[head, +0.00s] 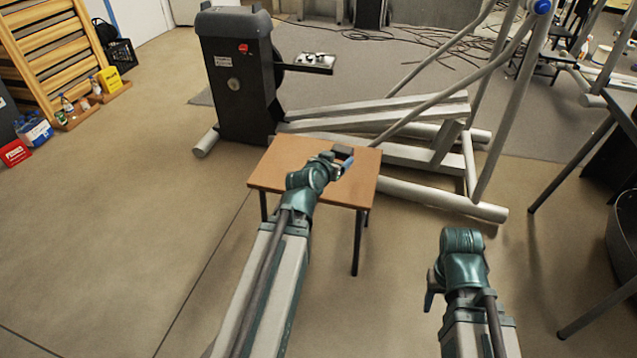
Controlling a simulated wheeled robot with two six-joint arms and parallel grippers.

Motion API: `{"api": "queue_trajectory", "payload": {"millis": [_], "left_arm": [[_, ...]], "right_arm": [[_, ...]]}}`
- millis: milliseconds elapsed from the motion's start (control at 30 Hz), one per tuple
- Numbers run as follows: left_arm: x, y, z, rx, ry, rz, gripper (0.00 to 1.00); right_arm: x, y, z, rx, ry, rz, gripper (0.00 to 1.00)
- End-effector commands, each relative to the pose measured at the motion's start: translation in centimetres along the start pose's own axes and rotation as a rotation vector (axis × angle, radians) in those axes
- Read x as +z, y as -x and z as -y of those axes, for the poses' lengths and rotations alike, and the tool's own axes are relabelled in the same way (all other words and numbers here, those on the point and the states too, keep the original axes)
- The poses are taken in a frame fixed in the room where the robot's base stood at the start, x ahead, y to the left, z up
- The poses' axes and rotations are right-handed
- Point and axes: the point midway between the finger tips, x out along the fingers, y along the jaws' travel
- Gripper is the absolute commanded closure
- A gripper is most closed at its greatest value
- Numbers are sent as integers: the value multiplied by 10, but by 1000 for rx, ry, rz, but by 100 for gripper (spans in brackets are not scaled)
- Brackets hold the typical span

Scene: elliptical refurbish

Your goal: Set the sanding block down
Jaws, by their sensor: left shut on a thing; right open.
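My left gripper (338,159) is over the far right part of a small wooden-topped table (276,170). It is shut on a small dark block (343,150), which looks like the sanding block. The block is at or just above the tabletop; I cannot tell whether it touches. The gripper and wrist hide part of the block and of the tabletop. My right gripper (430,294) is open, low on the right, well away from the table. Its fingers are mostly hidden by its own wrist.
A large elliptical machine (237,85) stands just behind the table, its grey rails (420,165) passing close to the table's right side. A dark table (612,130) stands at the far right. The left part of the tabletop and the floor to the left are clear.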

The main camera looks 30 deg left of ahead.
Motion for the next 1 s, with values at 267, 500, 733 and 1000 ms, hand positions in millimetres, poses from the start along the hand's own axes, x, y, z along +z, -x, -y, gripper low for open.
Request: {"api": "queue_trajectory", "payload": {"millis": [267,500,733,1000], "left_arm": [[87,-32,35,-72,30,-5,78],[120,-42,53,-109,46,-8,78],[126,-44,58,-120,50,-9,78],[122,-60,68,-123,51,-9,78]], "right_arm": [[-5,-93,9,1,0,-1,50],[-7,-128,12,1,0,-2,50],[-8,-134,13,1,0,-2,50],[-8,-137,13,1,0,-2,50]]}}
